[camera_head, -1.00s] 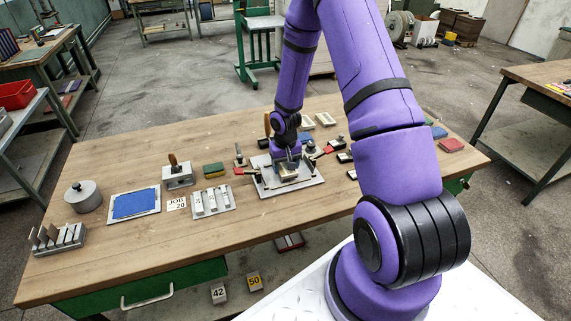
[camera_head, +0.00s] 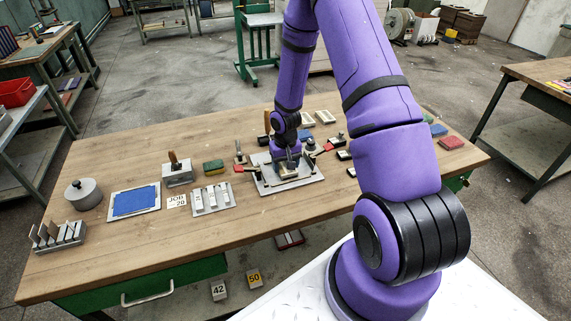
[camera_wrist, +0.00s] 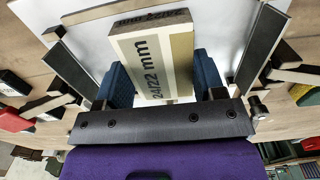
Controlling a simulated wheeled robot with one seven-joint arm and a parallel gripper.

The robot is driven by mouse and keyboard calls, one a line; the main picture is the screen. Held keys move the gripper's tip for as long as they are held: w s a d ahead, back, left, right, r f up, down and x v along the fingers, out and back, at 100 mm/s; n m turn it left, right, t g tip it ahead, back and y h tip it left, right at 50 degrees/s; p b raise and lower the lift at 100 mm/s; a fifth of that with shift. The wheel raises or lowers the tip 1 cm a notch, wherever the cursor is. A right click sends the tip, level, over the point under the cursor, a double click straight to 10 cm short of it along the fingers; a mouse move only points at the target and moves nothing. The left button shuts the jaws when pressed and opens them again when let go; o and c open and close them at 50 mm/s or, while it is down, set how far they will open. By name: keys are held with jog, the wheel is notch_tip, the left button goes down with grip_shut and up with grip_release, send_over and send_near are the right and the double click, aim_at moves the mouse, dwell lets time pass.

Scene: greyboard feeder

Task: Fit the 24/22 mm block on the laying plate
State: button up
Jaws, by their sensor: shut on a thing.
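The 24/22 mm block (camera_wrist: 150,62) is a pale block with a tan stripe and printed label. It sits between the two blue-padded fingers of my gripper (camera_wrist: 166,82), which is shut on it. The laying plate (camera_head: 310,186) is a light metal plate with dark rails, and in the wrist view (camera_wrist: 100,38) it lies behind the block, between two dark bars. In the head view my gripper (camera_head: 287,168) is low over the middle of this plate. I cannot tell whether the block touches the plate.
Red-tipped clamps (camera_head: 239,169) flank the plate. To the left on the wooden table (camera_head: 120,252) stand a rack of grey blocks (camera_head: 212,197), a JOB 20 card (camera_head: 176,201), a blue-topped plate (camera_head: 135,201) and a round grey pot (camera_head: 84,194). The front table strip is clear.

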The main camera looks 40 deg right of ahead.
dwell(0.4)
jog(key=o, duration=1)
notch_tip(320, 180, up, 11)
jog(key=shift+f, duration=0.1)
